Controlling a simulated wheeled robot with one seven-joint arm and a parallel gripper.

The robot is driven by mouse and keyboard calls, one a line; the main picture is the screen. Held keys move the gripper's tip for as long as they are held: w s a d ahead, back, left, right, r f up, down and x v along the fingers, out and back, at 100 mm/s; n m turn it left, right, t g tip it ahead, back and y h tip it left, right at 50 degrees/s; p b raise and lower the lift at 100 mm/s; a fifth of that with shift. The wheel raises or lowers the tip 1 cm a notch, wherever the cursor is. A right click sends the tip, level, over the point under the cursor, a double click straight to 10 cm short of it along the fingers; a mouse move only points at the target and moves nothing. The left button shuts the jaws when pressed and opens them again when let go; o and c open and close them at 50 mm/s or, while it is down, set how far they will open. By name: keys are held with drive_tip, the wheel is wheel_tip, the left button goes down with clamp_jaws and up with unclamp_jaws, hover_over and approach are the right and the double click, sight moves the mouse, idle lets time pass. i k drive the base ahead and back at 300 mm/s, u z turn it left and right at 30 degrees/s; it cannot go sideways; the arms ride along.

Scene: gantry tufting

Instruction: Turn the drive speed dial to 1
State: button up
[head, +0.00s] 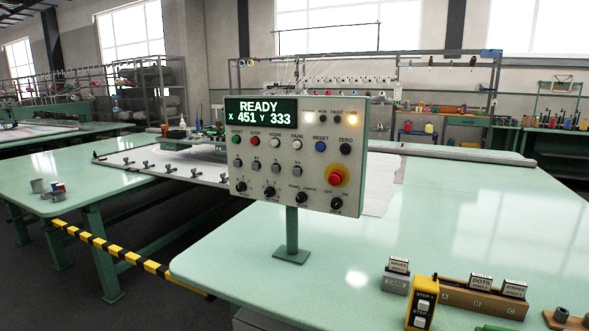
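A pale grey control panel (318,176) stands on a green post at the middle of the head view. Its lit screen (261,111) reads READY, X 451, Y 333. Several black knobs run along its bottom row: one at far left (241,186), one beside it (269,192), one right of centre (302,197) and one at far right (336,203) under OFF and ON marks. Their small labels are too blurred to tell which is the drive speed dial or where it points. My gripper is not in view.
A red emergency button (336,177) juts from the panel's right side, below coloured push buttons. The panel's post (292,236) stands on a glossy green table (440,215). A yellow step box (421,302) and a wooden card holder (455,297) sit front right.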

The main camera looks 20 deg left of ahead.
sight(242, 187)
drive_tip(key=u, duration=1.45)
drive_tip(key=k, duration=0.5)
drive_tip(key=u, duration=0.65)
drive_tip(key=i, duration=1.15)
drive_tip(key=u, duration=0.15)
